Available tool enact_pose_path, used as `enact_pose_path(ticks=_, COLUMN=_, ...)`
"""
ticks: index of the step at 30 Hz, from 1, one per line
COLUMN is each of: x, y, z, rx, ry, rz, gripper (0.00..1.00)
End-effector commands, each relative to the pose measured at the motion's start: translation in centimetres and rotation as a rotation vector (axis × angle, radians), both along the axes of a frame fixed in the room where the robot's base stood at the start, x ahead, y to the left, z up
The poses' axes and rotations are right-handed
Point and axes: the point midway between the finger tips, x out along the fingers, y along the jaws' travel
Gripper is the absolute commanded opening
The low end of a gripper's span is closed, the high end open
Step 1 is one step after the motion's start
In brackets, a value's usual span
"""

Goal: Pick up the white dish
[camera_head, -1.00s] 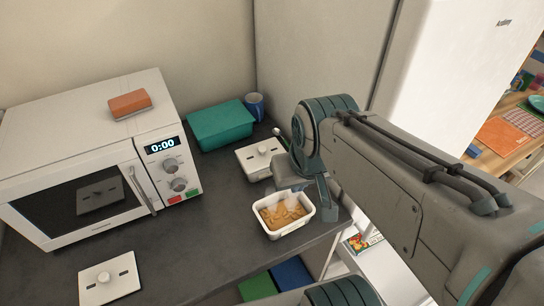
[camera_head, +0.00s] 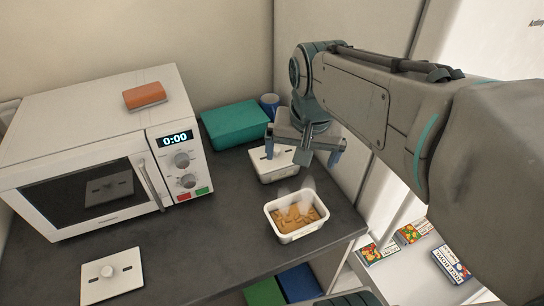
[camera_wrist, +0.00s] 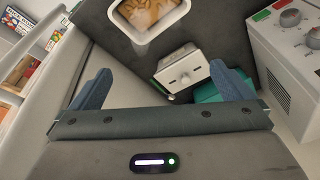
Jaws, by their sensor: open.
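An open white dish (camera_head: 285,232) with orange-brown food in it stands on the dark counter near its front edge, with faint steam above it. It also shows at the top of the wrist view (camera_wrist: 153,38). A second white dish (camera_head: 267,175), closed by a flat lid with a round knob, stands behind it; it shows in the wrist view (camera_wrist: 184,74) too. My gripper (camera_head: 303,152) is open and empty, above and near the lidded dish, whose right side it partly hides in the head view. Both blue fingers show in the wrist view (camera_wrist: 160,80).
A white microwave (camera_head: 90,160) with an orange sponge (camera_head: 145,96) on top stands left. A teal box (camera_head: 235,125) and blue mug (camera_head: 269,105) stand behind. A loose white lid (camera_head: 112,276) lies front left. A tall wall panel (camera_head: 335,25) is close behind my gripper.

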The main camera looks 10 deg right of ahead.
Motion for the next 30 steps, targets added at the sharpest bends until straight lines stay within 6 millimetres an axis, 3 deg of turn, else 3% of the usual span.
enact_pose_path(ticks=1, x=1.9, y=0.1, z=-1.1, rx=0.017, ry=0.021, rz=-0.074, gripper=1.0)
enact_pose_path(ticks=3, x=4.1, y=0.1, z=-1.2, rx=0.039, ry=0.047, rz=-0.185, gripper=1.0)
enact_pose_path(ticks=15, x=16.0, y=0.5, z=-4.9, rx=0.124, ry=0.179, rz=-0.807, gripper=1.0)
enact_pose_path(ticks=22, x=19.1, y=0.5, z=-6.3, rx=0.136, ry=0.213, rz=-1.001, gripper=1.0)
enact_pose_path(ticks=26, x=19.4, y=0.5, z=-7.1, rx=0.136, ry=0.219, rz=-1.027, gripper=1.0)
enact_pose_path(ticks=30, x=19.3, y=0.5, z=-9.6, rx=0.135, ry=0.221, rz=-1.029, gripper=1.0)
